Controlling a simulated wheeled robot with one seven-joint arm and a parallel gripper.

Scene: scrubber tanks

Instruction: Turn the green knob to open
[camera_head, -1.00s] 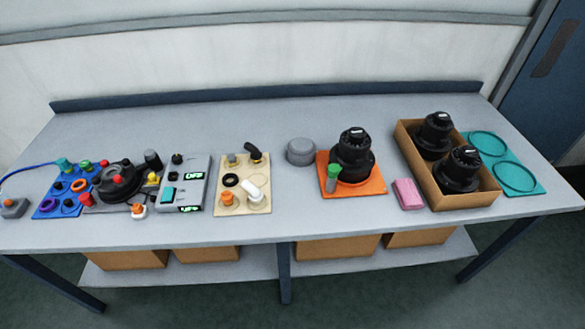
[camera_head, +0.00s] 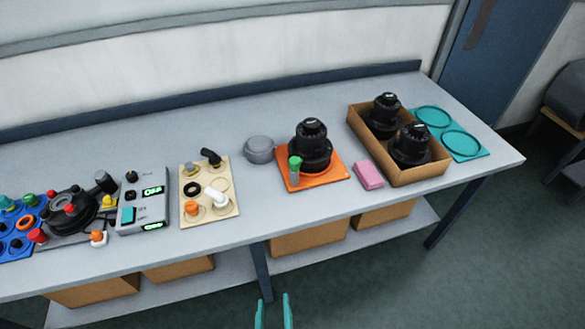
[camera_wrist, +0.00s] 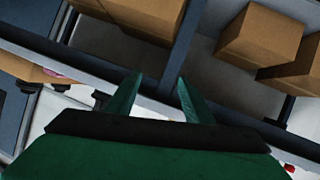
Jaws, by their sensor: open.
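A green-capped knob (camera_head: 295,163) stands upright at the front left of a black ribbed canister (camera_head: 314,140) on an orange mat (camera_head: 324,178). Other small green knobs (camera_head: 28,196) sit on the blue board (camera_head: 18,243) at the left edge, partly cut off. My gripper (camera_head: 273,308) is open and empty, low in front of the table and well short of every knob. In the wrist view my gripper (camera_wrist: 160,85) has its two teal fingers apart, facing the lower shelf and boxes. No green knob can be made out there.
A pink sponge (camera_head: 368,175) and an open cardboard box (camera_head: 398,178) with two black canisters stand right of the mat. A beige board (camera_head: 215,212), a grey lid (camera_head: 260,149) and a control box (camera_head: 152,200) are left. A table leg (camera_head: 261,272) is near my gripper.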

